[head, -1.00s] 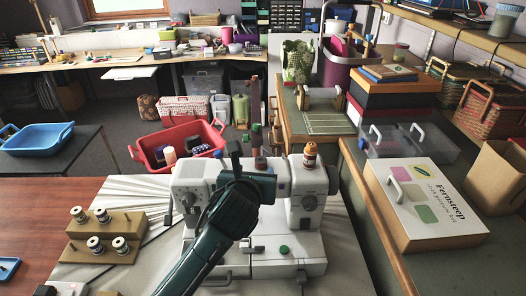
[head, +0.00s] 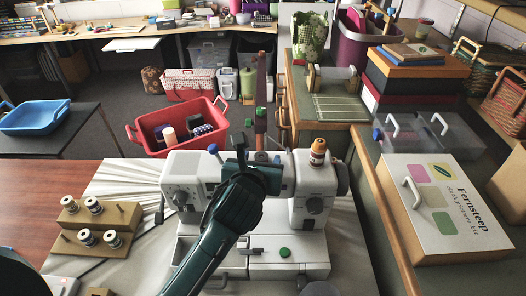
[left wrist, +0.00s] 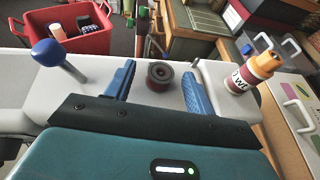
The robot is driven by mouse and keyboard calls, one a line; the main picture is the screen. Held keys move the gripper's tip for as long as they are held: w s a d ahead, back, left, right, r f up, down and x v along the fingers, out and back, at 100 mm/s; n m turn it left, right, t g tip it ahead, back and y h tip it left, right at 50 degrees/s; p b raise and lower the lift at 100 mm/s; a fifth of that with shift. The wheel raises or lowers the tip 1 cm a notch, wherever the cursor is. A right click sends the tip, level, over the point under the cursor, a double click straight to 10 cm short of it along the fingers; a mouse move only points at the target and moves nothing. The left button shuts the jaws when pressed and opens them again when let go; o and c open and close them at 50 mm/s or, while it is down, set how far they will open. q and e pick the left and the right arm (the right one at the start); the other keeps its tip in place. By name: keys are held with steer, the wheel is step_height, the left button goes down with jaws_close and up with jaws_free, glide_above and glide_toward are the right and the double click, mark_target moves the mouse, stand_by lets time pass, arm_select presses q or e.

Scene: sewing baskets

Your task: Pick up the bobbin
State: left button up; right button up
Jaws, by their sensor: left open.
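A dark red bobbin (left wrist: 159,75) stands on top of the white sewing machine (head: 310,225), as the left wrist view shows. My left gripper (left wrist: 157,82) is open, with one blue finger on each side of the bobbin. Gaps show between the bobbin and both fingers, so it is not gripped. In the head view my left gripper (head: 260,160) is above the middle of the machine's top and hides the bobbin. My right gripper is not in view.
An orange-capped thread spool (head: 317,153) stands on the machine, right of my left gripper. A blue-knobbed pin (left wrist: 55,55) rises at left. A wooden stand (head: 70,222) holds several spools. A red basket (head: 150,133) is behind the machine; a white box (head: 440,205) is at right.

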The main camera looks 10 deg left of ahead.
arm_select(q)
steer(key=shift+s, duration=0.15)
steer(key=shift+c, duration=1.1)
jaws_close()
